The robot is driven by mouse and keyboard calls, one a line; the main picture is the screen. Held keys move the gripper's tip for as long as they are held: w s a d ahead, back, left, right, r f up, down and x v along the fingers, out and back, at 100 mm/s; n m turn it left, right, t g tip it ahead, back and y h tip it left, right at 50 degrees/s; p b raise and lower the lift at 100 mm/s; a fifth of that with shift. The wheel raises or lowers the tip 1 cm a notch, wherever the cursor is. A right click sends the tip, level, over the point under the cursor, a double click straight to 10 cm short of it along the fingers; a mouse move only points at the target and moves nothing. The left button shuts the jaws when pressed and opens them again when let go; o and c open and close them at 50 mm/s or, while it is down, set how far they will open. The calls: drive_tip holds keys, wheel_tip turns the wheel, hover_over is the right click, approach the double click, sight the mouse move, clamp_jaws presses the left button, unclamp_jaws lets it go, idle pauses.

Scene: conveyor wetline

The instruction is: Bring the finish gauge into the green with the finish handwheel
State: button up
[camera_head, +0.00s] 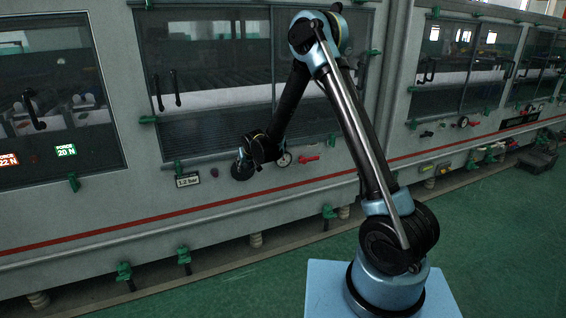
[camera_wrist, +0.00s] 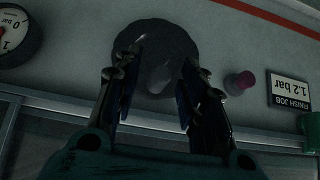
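The finish handwheel (camera_wrist: 155,35) is a dark round disc with a central hub on the grey machine panel. In the head view the handwheel (camera_head: 241,171) is partly behind my wrist. My gripper (camera_wrist: 162,58) faces it with two fingers apart, one either side of the hub; I cannot tell whether they touch the wheel. The round white gauge (camera_wrist: 12,30) is cut off at the wrist view's left edge, with 0, 1 and bar readable. In the head view the gauge (camera_head: 284,159) is too small to read. No green band is clear.
A sign (camera_wrist: 289,93) reads FINISH JOB 1.2 bar, upside down in the wrist view. A pink-red knob (camera_wrist: 239,82) stands between it and the wheel. A red handle (camera_head: 308,158) is right of the gauge.

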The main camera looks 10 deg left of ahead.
drive_tip(key=s+d, duration=0.3)
drive_tip(key=s, duration=0.2)
drive_tip(key=shift+s+d, duration=0.15)
drive_tip(key=shift+r, duration=0.1)
idle(0.4)
drive_tip(key=s+d+r+m+g+h, duration=0.1)
drive_tip(key=s+d+r, duration=0.3)
drive_tip(key=d, duration=0.7)
drive_tip(key=s+d+r+m+h, duration=0.1)
drive_tip(key=s+d+r, duration=0.2)
drive_tip(key=d+r, duration=0.55)
drive_tip(key=s+d+r+m+g+h, duration=0.1)
drive_tip(key=s+d+r, duration=0.2)
drive_tip(key=d, duration=1)
drive_tip(key=s+d+f+m+g, duration=0.1)
drive_tip(key=s+d, duration=0.4)
drive_tip(key=s, duration=0.3)
drive_tip(key=s+d+f+m+g+h, duration=0.1)
drive_tip(key=s+d+f, duration=0.1)
drive_tip(key=s+d, duration=0.4)
drive_tip(key=s+d+f+m, duration=0.1)
drive_tip(key=s+d, duration=0.4)
drive_tip(key=s, duration=0.7)
drive_tip(key=shift+d+f+g, duration=0.15)
drive_tip(key=shift+f+g, duration=0.05)
drive_tip(key=shift+g, duration=0.2)
drive_tip(key=shift+w+f, duration=0.2)
drive_tip(key=shift+w, duration=0.2)
